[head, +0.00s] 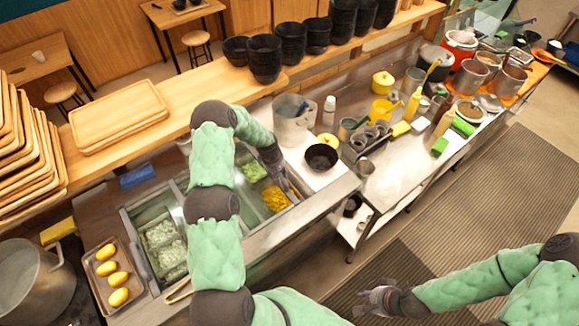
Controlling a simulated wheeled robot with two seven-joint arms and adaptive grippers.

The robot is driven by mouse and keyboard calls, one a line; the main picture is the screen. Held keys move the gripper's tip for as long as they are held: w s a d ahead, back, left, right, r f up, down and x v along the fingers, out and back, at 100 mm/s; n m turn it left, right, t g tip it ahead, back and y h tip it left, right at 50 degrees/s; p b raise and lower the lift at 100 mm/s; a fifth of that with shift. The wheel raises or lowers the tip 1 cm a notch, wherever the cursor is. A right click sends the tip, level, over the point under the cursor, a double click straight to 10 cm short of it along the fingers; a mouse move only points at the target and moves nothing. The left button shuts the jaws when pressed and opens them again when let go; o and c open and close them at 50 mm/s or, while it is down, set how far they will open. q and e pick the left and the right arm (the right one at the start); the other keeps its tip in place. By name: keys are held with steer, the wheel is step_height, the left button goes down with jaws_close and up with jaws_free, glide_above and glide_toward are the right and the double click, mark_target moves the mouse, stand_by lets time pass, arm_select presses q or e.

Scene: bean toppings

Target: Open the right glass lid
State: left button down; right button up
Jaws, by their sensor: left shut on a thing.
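The topping counter has sunken bins under glass lids. The right glass lid (246,184) is over bins with green topping (253,172) and yellow topping (275,198); its clear pane is hard to make out and partly behind my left arm. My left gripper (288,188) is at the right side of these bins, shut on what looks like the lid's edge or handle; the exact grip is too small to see. The left bins (165,245) hold pale toppings. My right gripper (372,301) is low over the floor mat, away from the counter; its finger gap is unclear.
A black bowl (321,157) and a large metal pot (291,122) stand just right of my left gripper. Stacked black bowls (265,58) line the shelf behind. A tray of yellow items (110,277) lies left of the bins. The floor mat (480,210) is clear.

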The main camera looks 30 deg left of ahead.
arm_select(q)
steer(key=b, duration=0.1)
glide_above(255, 196)
steer(key=shift+s, duration=0.15)
steer(key=c, duration=0.9)
jaws_free()
steer(key=shift+o, duration=0.2)
steer(key=shift+a+r, duration=0.1)
steer(key=shift+r, duration=0.4)
step_height(255, 196, up, 11)
steer(key=s, duration=0.2)
steer(key=shift+a+f, duration=0.15)
steer(key=shift+a, duration=0.2)
